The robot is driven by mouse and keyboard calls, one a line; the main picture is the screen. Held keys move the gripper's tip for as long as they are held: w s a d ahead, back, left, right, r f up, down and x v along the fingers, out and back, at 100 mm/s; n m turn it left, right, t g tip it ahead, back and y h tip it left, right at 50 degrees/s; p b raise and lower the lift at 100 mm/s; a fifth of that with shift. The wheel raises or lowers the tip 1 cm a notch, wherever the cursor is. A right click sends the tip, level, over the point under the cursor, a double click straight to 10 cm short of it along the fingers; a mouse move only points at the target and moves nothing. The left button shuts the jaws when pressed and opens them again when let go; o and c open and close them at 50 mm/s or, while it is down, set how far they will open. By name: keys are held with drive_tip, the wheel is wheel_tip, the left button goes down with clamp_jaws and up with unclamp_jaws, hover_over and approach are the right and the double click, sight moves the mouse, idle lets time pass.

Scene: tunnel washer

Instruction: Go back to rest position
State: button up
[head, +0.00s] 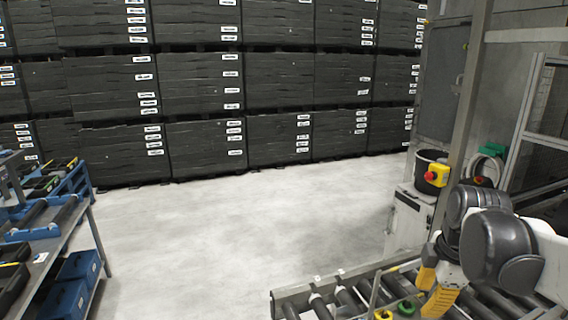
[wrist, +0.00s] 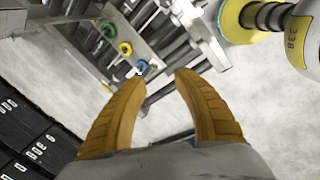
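My gripper (head: 424,298) shows its yellow fingers at the lower right of the head view, over the roller conveyor (head: 350,298). In the wrist view my gripper (wrist: 160,77) has its two ribbed fingers spread apart with nothing between them. The arm is bent low at the right of the head view. A green ring-shaped part (head: 405,308) and a yellow one (head: 383,314) lie near the fingers. In the wrist view a yellow part (wrist: 125,48) and a blue part (wrist: 142,67) sit beyond the fingertips, apart from them.
A workbench (head: 45,245) with blue bins (head: 75,278) stands at the left. Stacked black crates (head: 205,145) line the back wall. The floor (head: 240,220) between is clear.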

drive_tip(key=s+a+f+m+t+b, duration=0.2)
drive_tip(key=s+a+f+m+b, duration=0.3)
drive_tip(key=f+m+b, duration=0.3)
drive_tip(key=s+a+f+m+t+b, duration=0.2)
drive_tip(key=s+a+f+m+b, duration=0.3)
drive_tip(key=f+b, duration=0.4)
wheel_tip(320, 180, down, 3)
drive_tip(key=s+m, duration=0.1)
drive_tip(key=m, duration=0.1)
drive_tip(key=shift+a+m, duration=0.4)
